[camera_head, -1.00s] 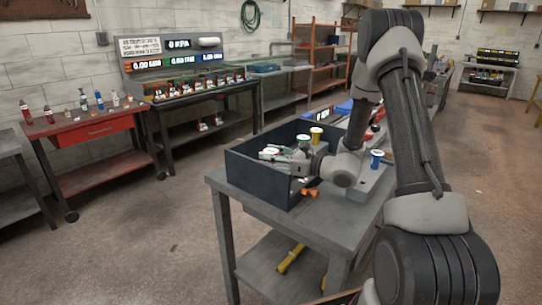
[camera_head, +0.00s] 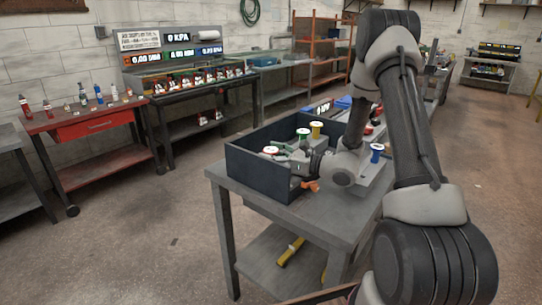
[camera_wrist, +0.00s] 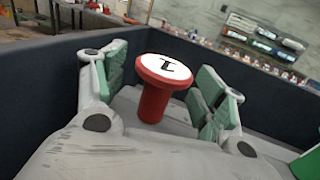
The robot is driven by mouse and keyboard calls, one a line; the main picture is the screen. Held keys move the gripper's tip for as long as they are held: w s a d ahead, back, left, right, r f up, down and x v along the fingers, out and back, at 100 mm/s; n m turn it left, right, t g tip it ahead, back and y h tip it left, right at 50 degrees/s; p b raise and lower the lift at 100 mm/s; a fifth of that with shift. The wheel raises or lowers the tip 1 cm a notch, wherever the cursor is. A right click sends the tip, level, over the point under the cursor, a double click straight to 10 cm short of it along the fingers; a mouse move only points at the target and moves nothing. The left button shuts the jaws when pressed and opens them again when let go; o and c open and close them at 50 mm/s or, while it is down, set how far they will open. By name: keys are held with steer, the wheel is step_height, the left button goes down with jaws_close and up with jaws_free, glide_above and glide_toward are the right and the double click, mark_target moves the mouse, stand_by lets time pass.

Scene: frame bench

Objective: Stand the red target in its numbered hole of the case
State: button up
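The red target (camera_wrist: 153,100) is a red peg with a wide white cap marked 1. It stands upright, slightly tilted in the wrist view, inside the dark case (camera_head: 265,179). Its white top also shows in the head view (camera_head: 270,150). My gripper (camera_wrist: 162,92) is open, with its green-padded fingers on either side of the red target and a gap on both sides. No hole number is readable.
A blue target (camera_head: 376,150) stands to the right of my arm. The case's dark walls rise around my gripper. An orange part (camera_head: 311,186) lies by the case's near corner.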

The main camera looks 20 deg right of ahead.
steer(key=v, duration=1.2)
stand_by(0.3)
